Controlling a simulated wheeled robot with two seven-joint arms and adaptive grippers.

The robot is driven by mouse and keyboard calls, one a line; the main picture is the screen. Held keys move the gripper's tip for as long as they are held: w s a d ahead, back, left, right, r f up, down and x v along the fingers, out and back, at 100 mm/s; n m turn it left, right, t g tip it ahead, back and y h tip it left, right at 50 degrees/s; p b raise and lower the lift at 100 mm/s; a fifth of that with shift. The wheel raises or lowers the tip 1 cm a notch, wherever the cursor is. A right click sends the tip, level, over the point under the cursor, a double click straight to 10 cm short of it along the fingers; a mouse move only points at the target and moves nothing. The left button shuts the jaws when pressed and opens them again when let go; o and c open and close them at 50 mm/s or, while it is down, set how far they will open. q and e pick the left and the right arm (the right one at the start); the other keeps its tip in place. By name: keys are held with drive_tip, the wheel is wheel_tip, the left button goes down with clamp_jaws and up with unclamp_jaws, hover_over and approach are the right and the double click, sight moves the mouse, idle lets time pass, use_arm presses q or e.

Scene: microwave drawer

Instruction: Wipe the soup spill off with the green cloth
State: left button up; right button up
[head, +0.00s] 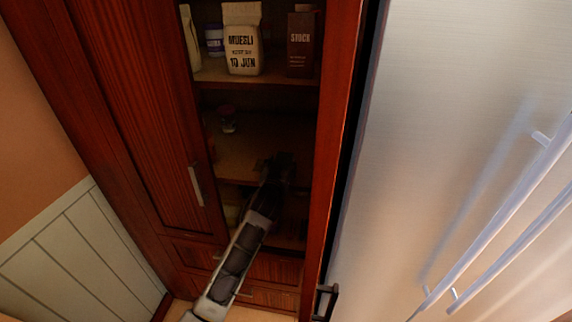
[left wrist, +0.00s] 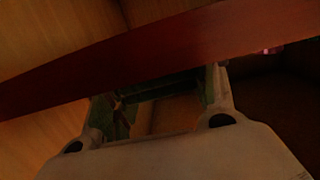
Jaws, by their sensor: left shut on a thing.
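My left gripper (head: 280,168) reaches into the open cupboard (head: 238,140), at the front of a lower shelf. In the left wrist view its fingers (left wrist: 160,100) are shut on dark green material, the green cloth (left wrist: 122,112), which shows beside and between the fingers. The cloth is too dark to make out in the head view. I cannot make out the soup spill; the shelf around the gripper is dim and partly hidden by my arm. My right gripper is not in view.
A muesli bag (head: 243,42) and a stock box (head: 301,42) stand on the upper shelf (head: 255,77). A small jar (head: 228,122) stands on the shelf below. A red-brown shelf edge (left wrist: 170,55) crosses close over the gripper. A steel fridge (head: 440,130) stands at right.

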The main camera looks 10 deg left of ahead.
sight(261, 170)
use_arm(q)
drive_tip(key=shift+a, duration=0.35)
drive_tip(key=shift+a+p, duration=0.7)
drive_tip(key=shift+a, duration=0.45)
drive_tip(key=shift+a+f, duration=0.1)
drive_tip(key=shift+a, duration=0.35)
drive_tip(key=shift+a, duration=0.1)
drive_tip(key=shift+w+a+p, duration=0.1)
drive_tip(key=shift+a+p, duration=0.95)
drive_tip(key=shift+a, duration=0.55)
drive_tip(key=shift+a, duration=0.15)
